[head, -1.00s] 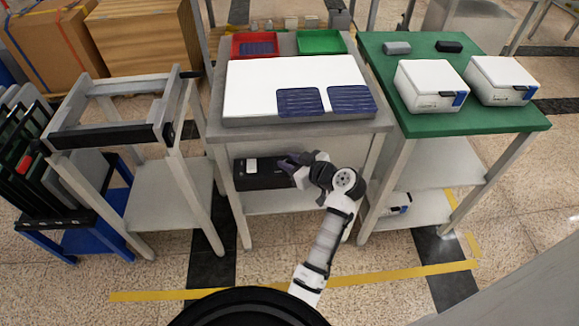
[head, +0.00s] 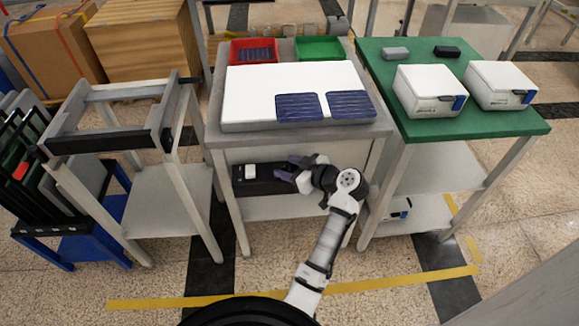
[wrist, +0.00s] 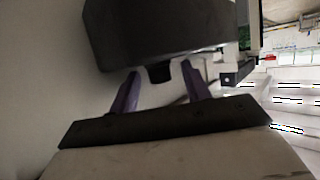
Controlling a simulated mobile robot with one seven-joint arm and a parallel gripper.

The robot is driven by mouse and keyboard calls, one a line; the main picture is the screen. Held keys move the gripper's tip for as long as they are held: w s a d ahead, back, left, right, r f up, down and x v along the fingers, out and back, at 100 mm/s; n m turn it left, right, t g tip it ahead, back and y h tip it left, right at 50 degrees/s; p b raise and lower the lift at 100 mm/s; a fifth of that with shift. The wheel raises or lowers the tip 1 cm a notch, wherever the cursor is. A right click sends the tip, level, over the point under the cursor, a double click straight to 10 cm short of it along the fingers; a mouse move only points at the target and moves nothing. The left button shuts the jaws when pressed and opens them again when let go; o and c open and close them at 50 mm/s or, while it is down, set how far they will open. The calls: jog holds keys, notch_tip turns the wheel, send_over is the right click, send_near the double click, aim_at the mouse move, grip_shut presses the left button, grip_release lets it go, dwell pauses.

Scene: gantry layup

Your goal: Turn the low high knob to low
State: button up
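A black box (head: 262,187) with a white patch (head: 250,171) on it sits under the top of the middle bench. My gripper (head: 290,168) is at the right part of this box. In the wrist view, a large dark body (wrist: 160,35) fills the upper middle. A short dark stub (wrist: 159,74), possibly the knob, sticks out from its lower edge. The two purple fingers of my gripper (wrist: 161,68) stand apart on either side of the stub, with gaps visible. No low or high marking is legible, so the knob's setting cannot be told.
The bench top (head: 215,130) overhangs the arm, and a lower shelf (head: 265,208) lies below. On top are a white board (head: 250,85) with dark blue panels, a red tray (head: 235,57) and a green tray (head: 320,48). A green-topped bench (head: 450,120) stands to the right.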

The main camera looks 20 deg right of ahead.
jog(key=b+v, duration=0.2)
jog(key=v, duration=1.2)
